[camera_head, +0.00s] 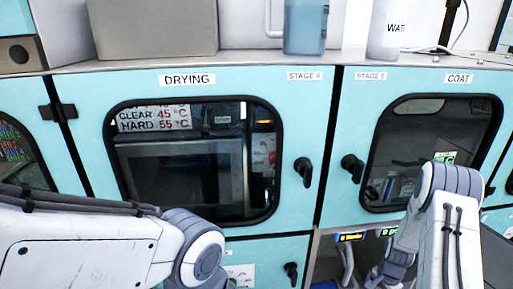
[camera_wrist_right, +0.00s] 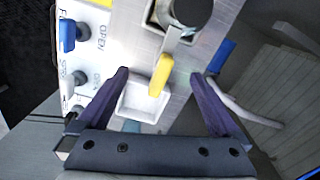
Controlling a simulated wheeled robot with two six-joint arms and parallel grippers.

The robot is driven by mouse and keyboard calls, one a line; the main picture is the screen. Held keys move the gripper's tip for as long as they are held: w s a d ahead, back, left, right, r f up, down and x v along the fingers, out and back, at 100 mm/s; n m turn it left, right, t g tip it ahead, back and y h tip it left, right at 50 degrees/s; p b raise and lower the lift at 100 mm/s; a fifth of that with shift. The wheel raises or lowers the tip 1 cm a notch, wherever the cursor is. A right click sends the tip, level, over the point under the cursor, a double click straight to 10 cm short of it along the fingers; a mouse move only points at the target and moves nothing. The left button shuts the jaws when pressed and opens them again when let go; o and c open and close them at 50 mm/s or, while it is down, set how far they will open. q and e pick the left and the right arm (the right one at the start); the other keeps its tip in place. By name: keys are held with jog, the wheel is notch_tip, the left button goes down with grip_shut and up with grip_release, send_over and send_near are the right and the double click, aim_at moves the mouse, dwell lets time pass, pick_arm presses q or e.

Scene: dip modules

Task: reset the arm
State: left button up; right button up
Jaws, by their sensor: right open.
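My right arm (camera_head: 446,235) comes in at the lower right of the head view, bent in front of the COAT cabinet. In the right wrist view my right gripper (camera_wrist_right: 158,76) has its two dark fingers wide apart. A yellow handle-like piece (camera_wrist_right: 160,75) and a small white square tray (camera_wrist_right: 143,103) show between and beyond the fingers. I cannot tell whether the fingers touch anything, but nothing is clamped between them. My left arm (camera_head: 90,250) crosses the lower left of the head view. Its gripper is out of view.
The DRYING cabinet (camera_head: 90,120) and COAT cabinet (camera_head: 350,130) stand close ahead, doors shut, with black handles. An open bay (camera_head: 325,262) lies below. A jug (camera_head: 305,28) and bottle (camera_head: 384,30) stand on top.

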jog(key=m+p, duration=0.1)
jog(key=m, duration=0.2)
jog(key=shift+r, duration=0.1)
jog(key=shift+w+r, duration=0.1)
jog(key=shift+r, duration=0.35)
jog(key=shift+r+b, duration=0.4)
jog(key=shift+r, duration=0.45)
jog(key=shift+a, duration=0.1)
